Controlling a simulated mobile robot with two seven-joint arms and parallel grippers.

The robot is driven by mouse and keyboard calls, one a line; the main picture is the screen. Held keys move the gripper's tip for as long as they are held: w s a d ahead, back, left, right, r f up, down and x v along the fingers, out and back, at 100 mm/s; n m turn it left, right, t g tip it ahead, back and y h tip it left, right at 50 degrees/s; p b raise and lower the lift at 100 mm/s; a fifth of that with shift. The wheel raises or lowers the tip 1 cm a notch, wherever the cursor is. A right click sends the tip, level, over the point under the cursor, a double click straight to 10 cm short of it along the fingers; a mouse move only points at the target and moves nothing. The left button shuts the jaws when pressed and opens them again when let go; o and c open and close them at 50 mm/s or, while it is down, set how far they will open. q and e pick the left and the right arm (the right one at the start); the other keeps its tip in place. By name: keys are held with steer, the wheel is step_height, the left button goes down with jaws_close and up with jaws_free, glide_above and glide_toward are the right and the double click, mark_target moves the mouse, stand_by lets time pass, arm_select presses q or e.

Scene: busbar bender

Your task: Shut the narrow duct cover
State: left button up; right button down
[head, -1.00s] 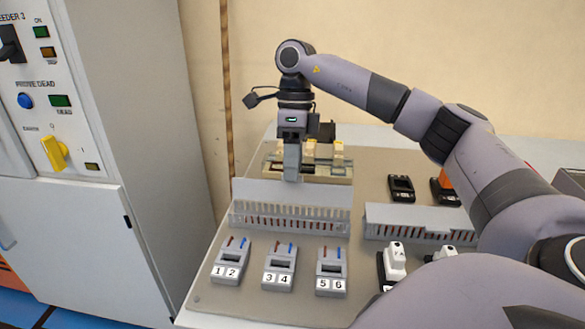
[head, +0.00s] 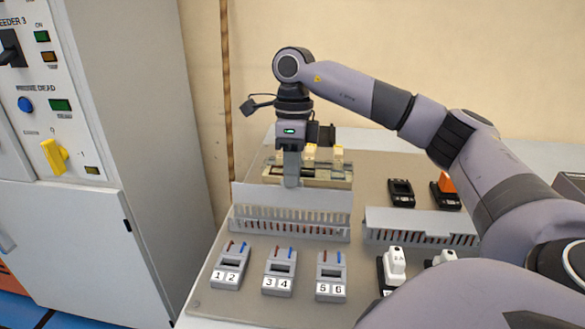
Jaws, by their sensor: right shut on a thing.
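A grey duct cover (head: 325,196) stands raised along the back of the left slotted duct (head: 290,227), so that duct's slotted top is exposed. I take this to be the narrow duct cover. My right gripper (head: 291,182) points down at the cover's upper edge, left of its middle, and is shut on it. The fingertips partly overlap the cover, so the exact grip is hard to see. A second duct (head: 420,226) to the right has a grey cover lying over its top. My left gripper is not in view.
Terminal blocks (head: 278,273) numbered in pairs stand in front of the left duct. A beige rail assembly (head: 325,172) is behind the cover. Black devices (head: 402,193) sit at the back right. A grey cabinet (head: 150,120) stands to the left.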

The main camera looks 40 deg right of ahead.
steer(key=shift+s+a+r, duration=0.1)
steer(key=shift+s+a, duration=0.05)
steer(key=shift+a, duration=0.05)
steer(key=s+a, duration=0.1)
steer(key=s+a+p, duration=0.1)
steer(key=a, duration=0.1)
steer(key=shift+s+a+f, duration=0.2)
steer(key=shift+s+f, duration=0.1)
steer(key=shift+f, duration=0.05)
steer(key=c, duration=1.7)
jaws_free()
steer(key=shift+s+a, duration=0.15)
steer(key=shift+a, duration=0.05)
steer(key=shift+c, duration=0.2)
steer(key=o, duration=0.5)
steer(key=shift+d, duration=0.1)
step_height(320, 180, up, 7)
steer(key=p, duration=0.1)
steer(key=shift+w+d+h+p, duration=0.3)
steer(key=shift+w+d+p, duration=0.05)
